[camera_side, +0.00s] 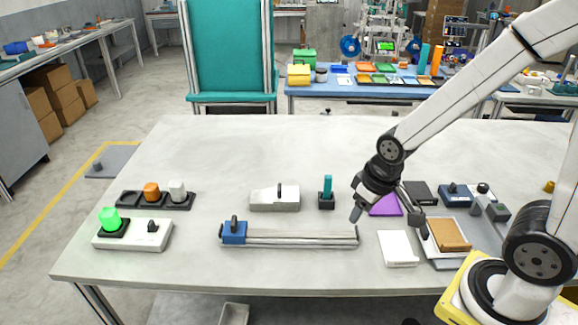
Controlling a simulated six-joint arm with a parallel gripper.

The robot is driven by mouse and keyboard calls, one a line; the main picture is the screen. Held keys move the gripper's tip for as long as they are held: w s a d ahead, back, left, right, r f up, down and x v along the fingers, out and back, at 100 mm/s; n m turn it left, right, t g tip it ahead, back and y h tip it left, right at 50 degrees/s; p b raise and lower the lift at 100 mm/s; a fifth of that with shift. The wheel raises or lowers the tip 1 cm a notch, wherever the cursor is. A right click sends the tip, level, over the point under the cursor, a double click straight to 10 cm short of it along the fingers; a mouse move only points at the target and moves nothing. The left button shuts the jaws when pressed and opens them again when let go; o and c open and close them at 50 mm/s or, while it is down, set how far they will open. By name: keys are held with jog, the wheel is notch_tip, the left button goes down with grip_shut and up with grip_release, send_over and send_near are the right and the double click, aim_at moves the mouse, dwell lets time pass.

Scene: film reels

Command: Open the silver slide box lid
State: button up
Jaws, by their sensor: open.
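A small silver-grey box (262,199) sits near the middle of the table. A dark upright knob or handle stands on its top, and its lid looks closed, though the seam is too small to make out. My gripper (389,223) is to the right of the box and well apart from it. It points down with its fingers spread over the area of a purple flat piece (385,206). Nothing shows held between the fingers.
A long rail (300,238) with a blue block (233,233) lies in front of the box. A teal post (327,188) in a black base stands between box and gripper. A white pad (397,247) and orange-brown block (449,235) lie right. The table behind the box is clear.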

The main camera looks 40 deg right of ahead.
jog(key=w+f+m+h, duration=0.15)
jog(key=w+m, duration=0.25)
jog(key=w, duration=1)
jog(key=m+h, duration=0.2)
jog(key=m, duration=0.3)
send_near(279, 187)
jog(key=shift+d+f+t, duration=0.15)
jog(key=shift+d+f, duration=0.1)
jog(key=shift+f, duration=0.3)
jog(key=shift+d+f+t, duration=0.15)
jog(key=shift+d+f, duration=0.1)
jog(key=shift+f, duration=0.3)
jog(key=shift+f, duration=0.15)
jog(key=shift+x, duration=3.75)
grip_shut()
